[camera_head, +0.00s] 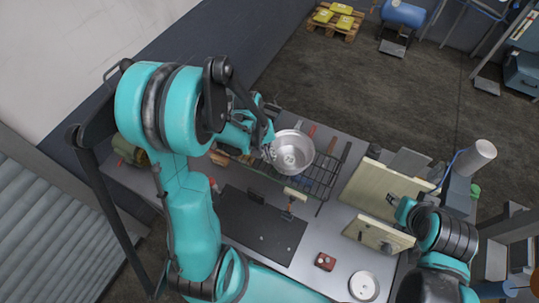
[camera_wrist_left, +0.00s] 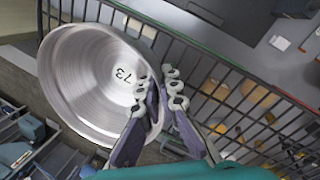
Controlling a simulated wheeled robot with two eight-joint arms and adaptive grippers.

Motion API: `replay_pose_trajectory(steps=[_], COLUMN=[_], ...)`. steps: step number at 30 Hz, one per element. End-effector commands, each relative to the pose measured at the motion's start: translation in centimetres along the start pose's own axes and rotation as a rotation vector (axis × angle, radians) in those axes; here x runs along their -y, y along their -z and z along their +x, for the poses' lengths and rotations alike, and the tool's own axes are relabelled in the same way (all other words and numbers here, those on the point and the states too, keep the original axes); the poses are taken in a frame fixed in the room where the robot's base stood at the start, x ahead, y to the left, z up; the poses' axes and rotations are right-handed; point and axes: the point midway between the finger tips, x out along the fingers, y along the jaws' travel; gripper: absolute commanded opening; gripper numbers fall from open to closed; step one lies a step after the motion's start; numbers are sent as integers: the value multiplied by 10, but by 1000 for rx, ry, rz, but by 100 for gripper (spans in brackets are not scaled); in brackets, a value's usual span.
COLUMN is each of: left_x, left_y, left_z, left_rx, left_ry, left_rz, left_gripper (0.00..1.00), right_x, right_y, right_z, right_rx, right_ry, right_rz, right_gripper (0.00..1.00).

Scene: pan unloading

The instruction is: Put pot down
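A round silver pot (camera_head: 293,152) is over the left part of a black wire rack (camera_head: 328,172) on the counter. The wrist view shows the inside of the pot (camera_wrist_left: 95,80), with "73" on its bottom. My left gripper (camera_head: 268,150) is at the pot's left side in the head view. In the wrist view its fingers (camera_wrist_left: 158,92) straddle the near rim, one inside and one outside, and look closed on it. Whether the pot touches the rack is hidden.
A dark cooktop panel (camera_head: 258,228) lies in front of the rack. A small red item (camera_head: 325,261) and a white plate (camera_head: 364,286) are at the front right. Some bare counter lies between them and the rack.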

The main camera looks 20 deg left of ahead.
Motion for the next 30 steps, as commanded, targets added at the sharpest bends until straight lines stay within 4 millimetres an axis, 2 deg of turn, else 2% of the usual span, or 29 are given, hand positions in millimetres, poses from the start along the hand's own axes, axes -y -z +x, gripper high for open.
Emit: replay_pose_trajectory(steps=[4,6,7,15,19,23,30], left_x=[1,1,0,0,-1,0,0], left_y=[0,0,0,0,0,-1,0], left_z=[5,3,3,2,-4,-26,-80], left_rx=[0,0,0,0,0,0,0], left_ry=[0,0,0,0,0,0,0], left_rz=[0,0,0,0,0,-2,-2], left_gripper=[0,21,26,26,26,26,26], right_x=[0,0,0,0,0,0,0], right_y=[-3,-2,-2,-2,1,2,4], right_z=[4,3,3,3,-2,-2,-5], right_rx=[0,0,0,0,0,0,0], right_ry=[0,0,0,0,0,0,0], right_rz=[0,0,0,0,0,0,0], right_gripper=[40,40,40,40,40,40,40])
